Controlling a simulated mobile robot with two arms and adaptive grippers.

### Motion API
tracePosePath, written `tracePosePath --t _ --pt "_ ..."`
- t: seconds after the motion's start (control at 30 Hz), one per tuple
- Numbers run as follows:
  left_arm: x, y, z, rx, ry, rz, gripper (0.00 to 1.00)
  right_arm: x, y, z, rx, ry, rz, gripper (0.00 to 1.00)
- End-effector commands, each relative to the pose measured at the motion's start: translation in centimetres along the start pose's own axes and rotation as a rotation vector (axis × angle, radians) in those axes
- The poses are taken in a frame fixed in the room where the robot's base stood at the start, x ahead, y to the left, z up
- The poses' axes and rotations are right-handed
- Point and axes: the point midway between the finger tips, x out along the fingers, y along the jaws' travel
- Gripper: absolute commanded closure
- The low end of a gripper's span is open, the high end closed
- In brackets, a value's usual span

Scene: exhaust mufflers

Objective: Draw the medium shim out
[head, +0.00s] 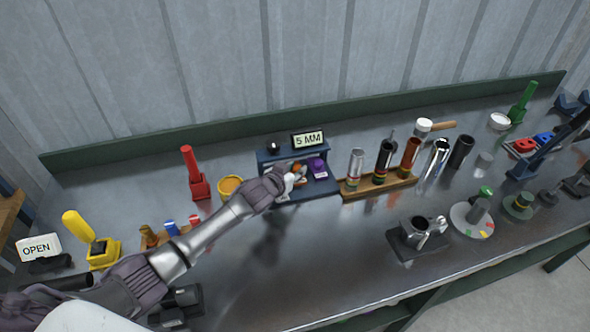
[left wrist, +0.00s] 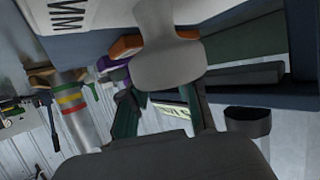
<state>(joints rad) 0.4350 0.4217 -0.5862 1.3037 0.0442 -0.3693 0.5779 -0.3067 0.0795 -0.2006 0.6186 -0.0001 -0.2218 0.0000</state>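The dark blue shim holder (head: 325,187) stands mid-bench under a "5 MM" sign (head: 308,140). An orange-handled piece (head: 297,169) and a purple-handled piece (head: 317,165) sit at its front. I cannot tell from these frames which is the medium shim. My left gripper (head: 291,184) is at the holder's front, by the orange handle. In the left wrist view, the light grey finger part of my left gripper (left wrist: 168,50) covers the middle of the orange handle (left wrist: 127,46), which shows on both sides. The purple handle (left wrist: 117,72) is beside it. Finger closure is hidden. My right gripper is out of view.
A wooden rack (head: 378,186) with several banded tubes stands right of the holder. A yellow cup (head: 229,187) and a red upright tool (head: 195,173) are to its left. A clamp block (head: 417,237) stands front right. Bare bench lies in front of the holder.

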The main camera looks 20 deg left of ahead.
Motion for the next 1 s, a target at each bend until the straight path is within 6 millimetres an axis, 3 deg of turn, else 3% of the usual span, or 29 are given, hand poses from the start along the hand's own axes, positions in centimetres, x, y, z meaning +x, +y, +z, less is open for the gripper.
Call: tracePosePath --t 0.03,0.1,0.13,0.37,0.7,1.0 --pt "0.0 0.1 0.0 0.000 0.000 0.001 0.87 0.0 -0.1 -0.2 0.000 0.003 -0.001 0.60" --pt "0.0 0.1 0.0 0.000 0.000 0.001 0.99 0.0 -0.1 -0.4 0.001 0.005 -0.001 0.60" --pt "0.0 0.1 0.0 0.000 0.000 0.001 1.00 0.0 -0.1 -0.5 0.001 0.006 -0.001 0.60" --pt "0.0 0.1 0.1 -0.001 0.000 0.001 1.00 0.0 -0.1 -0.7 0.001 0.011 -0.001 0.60" --pt "-3.1 3.5 1.2 -0.003 -0.001 0.005 1.00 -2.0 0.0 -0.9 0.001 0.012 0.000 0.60" --pt "-3.2 3.8 1.5 -0.002 -0.002 0.005 1.00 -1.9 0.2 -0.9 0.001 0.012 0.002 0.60"
